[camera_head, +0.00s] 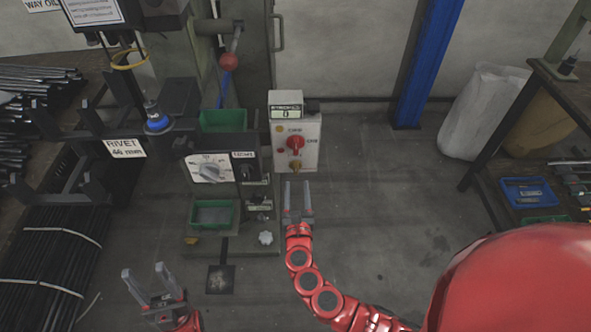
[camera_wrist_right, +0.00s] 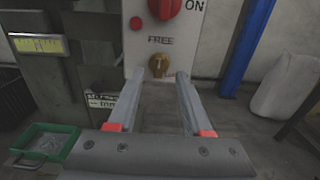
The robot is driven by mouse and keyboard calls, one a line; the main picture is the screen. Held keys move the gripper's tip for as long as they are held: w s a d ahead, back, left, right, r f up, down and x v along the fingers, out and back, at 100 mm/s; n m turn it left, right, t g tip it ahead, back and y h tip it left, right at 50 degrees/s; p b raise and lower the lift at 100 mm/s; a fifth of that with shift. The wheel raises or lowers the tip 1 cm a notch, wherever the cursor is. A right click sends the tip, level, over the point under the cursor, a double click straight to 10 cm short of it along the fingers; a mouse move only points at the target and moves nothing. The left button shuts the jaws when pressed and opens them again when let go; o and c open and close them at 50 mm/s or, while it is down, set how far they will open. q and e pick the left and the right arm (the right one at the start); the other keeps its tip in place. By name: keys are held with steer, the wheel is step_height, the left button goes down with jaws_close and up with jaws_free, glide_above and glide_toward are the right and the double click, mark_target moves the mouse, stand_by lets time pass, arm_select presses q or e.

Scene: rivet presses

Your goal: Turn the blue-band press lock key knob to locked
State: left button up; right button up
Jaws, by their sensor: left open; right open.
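The white control box (camera_head: 310,150) stands on the right side of the press. A brass lock key knob (camera_head: 295,166) sits low on its front; in the right wrist view the knob (camera_wrist_right: 158,66) is below a label reading FREE. A red rotary switch (camera_head: 295,143) is above it, with ON beside it in the wrist view. My right gripper (camera_head: 298,188) is open, its fingers pointing at the knob; in the wrist view the fingertips (camera_wrist_right: 158,76) lie either side of it. Contact cannot be told. My left gripper (camera_head: 144,271) is open and empty, low at the left.
The press has a dial panel (camera_head: 210,169), green trays (camera_head: 213,214) and a lever with a red ball (camera_head: 228,62) and blue sleeve. Racks of dark rods (camera_head: 50,240) fill the left. A blue post (camera_head: 428,60) stands behind. Floor right of my right gripper is clear.

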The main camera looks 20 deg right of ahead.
mark_target(296, 169)
steer(key=x, duration=0.7)
steer(key=shift+w, duration=0.1)
jaws_close()
